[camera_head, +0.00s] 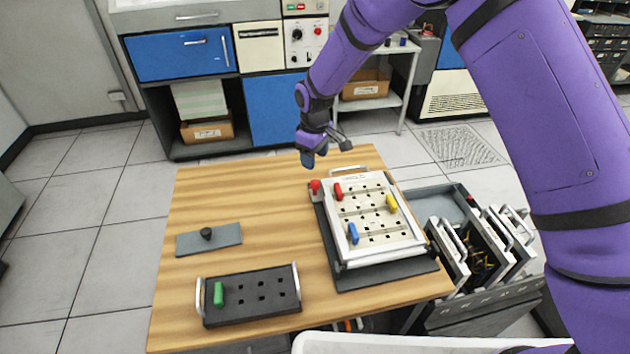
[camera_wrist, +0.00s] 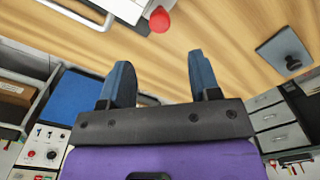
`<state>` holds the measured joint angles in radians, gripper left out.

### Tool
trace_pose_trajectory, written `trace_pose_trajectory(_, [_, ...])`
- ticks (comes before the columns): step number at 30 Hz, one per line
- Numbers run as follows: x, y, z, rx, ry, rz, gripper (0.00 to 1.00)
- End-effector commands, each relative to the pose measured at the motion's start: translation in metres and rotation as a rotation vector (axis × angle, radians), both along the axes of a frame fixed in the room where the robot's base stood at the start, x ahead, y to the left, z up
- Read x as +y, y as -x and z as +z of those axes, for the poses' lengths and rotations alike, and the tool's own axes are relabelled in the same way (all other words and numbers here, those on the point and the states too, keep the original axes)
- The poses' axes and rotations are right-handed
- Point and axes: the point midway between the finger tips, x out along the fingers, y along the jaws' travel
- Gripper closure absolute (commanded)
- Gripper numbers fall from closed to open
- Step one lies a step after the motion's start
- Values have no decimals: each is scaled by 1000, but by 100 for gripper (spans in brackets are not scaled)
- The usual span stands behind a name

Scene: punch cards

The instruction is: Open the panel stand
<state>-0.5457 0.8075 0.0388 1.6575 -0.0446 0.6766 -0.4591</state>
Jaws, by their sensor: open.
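The panel stand (camera_head: 348,279) is a dark base on the wooden table, right of the middle. A white panel (camera_head: 374,214) with a metal handle at each end lies on it, holding red, yellow and blue pegs. A red knob (camera_head: 315,186) is at the stand's far left corner; it also shows in the wrist view (camera_wrist: 159,20), beyond my fingertips. My gripper (camera_head: 324,151) hangs over the table's far edge, behind the knob and apart from it. In the wrist view my gripper (camera_wrist: 160,75) has its two blue fingers spread with nothing between them.
A black tray (camera_head: 232,309) with a green peg and handles is at the table's front left. A grey plate (camera_head: 222,241) with a black knob lies behind it. A rack of upright panels (camera_head: 478,245) stands right of the table. The table's far left is clear.

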Motion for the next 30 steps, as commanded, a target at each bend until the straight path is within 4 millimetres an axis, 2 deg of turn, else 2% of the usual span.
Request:
trace_pose_trajectory(9, [-1,1,-57,4,3,0,43])
trace_pose_trajectory(15, [-1,0,-83,2,1,-1,43])
trace_pose_trajectory(21, [-1,0,-94,0,1,-1,43])
trace_pose_trajectory(29, [-1,0,-95,0,1,-1,43])
trace_pose_trajectory(30, [-1,0,-95,0,1,-1,48])
